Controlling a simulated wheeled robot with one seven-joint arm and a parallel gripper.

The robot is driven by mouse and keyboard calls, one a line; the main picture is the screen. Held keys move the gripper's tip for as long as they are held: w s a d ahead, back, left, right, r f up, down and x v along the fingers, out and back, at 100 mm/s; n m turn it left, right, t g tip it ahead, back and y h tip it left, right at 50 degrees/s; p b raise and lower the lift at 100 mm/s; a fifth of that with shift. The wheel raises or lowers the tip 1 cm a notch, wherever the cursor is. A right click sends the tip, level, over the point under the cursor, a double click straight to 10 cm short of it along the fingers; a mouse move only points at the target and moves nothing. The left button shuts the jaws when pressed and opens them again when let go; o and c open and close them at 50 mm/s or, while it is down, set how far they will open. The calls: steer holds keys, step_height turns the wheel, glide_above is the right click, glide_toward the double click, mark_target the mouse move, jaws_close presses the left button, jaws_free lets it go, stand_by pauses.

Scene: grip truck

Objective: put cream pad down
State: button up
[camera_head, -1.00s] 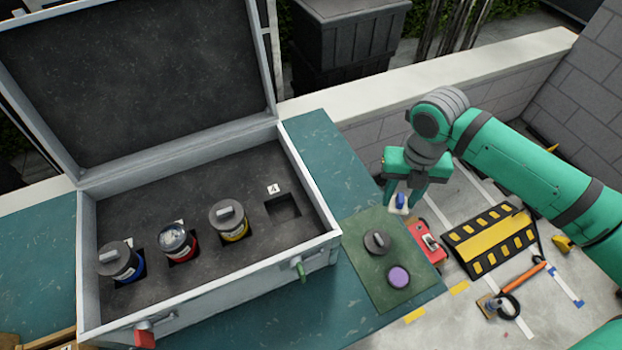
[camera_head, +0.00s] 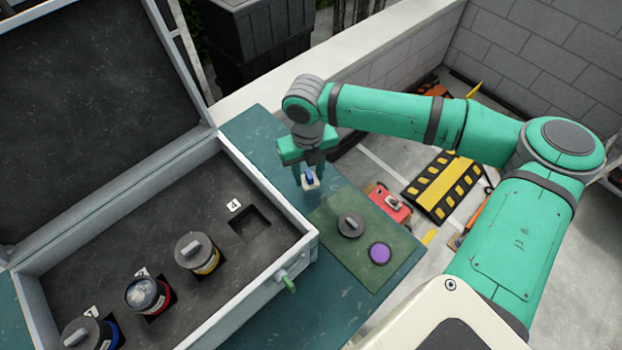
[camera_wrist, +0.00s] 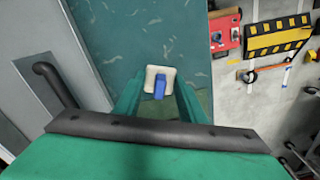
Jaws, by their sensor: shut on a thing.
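My gripper (camera_head: 311,178) is shut on the cream pad (camera_head: 312,186), a small pale square with a blue grip on top. In the wrist view the cream pad (camera_wrist: 151,75) shows between the fingers, with its blue grip (camera_wrist: 160,86) toward me. The gripper holds the pad above the teal table (camera_head: 262,135), close to the back edge of the green mat (camera_head: 372,270). Whether the pad touches the surface below cannot be told.
A dark round lid (camera_head: 350,226) and a purple disc (camera_head: 380,253) lie on the mat. The open grey case (camera_head: 310,238) stands to the left, holding several lidded jars and an empty square slot (camera_head: 256,229). A red box (camera_head: 388,203) is beyond the table's right edge.

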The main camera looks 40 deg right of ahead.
mark_target(309, 180)
steer(key=shift+d+f, duration=0.2)
steer(key=shift+f, duration=1.55)
steer(key=o, duration=1.2)
steer(key=shift+f, duration=0.1)
steer(key=shift+w, duration=0.1)
step_height(309, 180, up, 12)
steer(key=shift+r, duration=0.15)
